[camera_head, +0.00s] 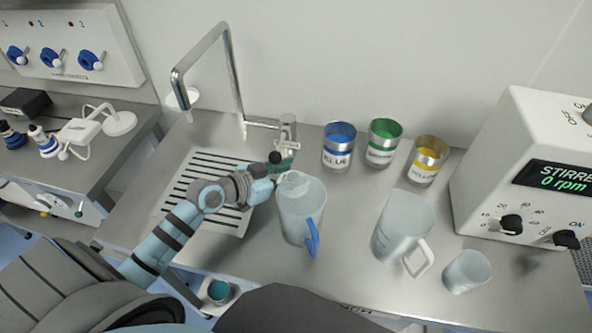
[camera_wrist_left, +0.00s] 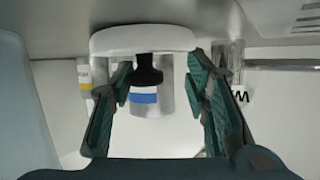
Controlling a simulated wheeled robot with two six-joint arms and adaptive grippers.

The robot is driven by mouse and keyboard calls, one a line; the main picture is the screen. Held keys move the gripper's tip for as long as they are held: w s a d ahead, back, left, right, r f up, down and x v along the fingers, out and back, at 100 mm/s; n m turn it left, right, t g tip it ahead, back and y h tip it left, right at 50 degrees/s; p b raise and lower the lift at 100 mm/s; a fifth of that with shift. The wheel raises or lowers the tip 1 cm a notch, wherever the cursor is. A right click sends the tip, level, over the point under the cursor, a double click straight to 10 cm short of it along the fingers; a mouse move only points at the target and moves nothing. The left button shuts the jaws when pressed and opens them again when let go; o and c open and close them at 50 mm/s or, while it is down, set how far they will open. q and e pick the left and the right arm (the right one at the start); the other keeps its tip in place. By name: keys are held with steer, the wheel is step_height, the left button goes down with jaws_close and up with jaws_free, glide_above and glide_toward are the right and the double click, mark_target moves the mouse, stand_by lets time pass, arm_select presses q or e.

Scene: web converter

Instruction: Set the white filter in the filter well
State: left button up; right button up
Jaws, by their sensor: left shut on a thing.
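My left gripper (camera_head: 274,168) is at the rim of the clear pitcher with a blue handle (camera_head: 297,222), on its upper left side. It is shut on the white filter, whose broad round white part (camera_wrist_left: 142,40) lies across the fingertips in the left wrist view. A black piece (camera_wrist_left: 147,70) shows below it between the fingers (camera_wrist_left: 158,95). In the head view a white shape (camera_head: 294,180) shows at the pitcher's mouth; whether it is the filter or part of the pitcher I cannot tell. The filter well is not clearly visible. My right gripper is out of view.
A second clear pitcher with a white handle (camera_head: 400,226) and a clear cup (camera_head: 466,271) stand to the right. Blue (camera_head: 338,152), green (camera_head: 382,146) and yellow (camera_head: 426,162) labelled cans stand behind. The faucet (camera_head: 236,75) and slotted drainboard (camera_head: 205,190) are left, the stirrer (camera_head: 530,170) right.

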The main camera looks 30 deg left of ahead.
arm_select(q)
steer(key=shift+s+d, duration=0.15)
steer(key=shift+d, duration=0.05)
steer(key=o, duration=1.3)
steer(key=shift+s+d+r, duration=0.15)
steer(key=shift+s+r, duration=0.05)
steer(key=shift+s, duration=0.05)
steer(key=shift+w, duration=0.15)
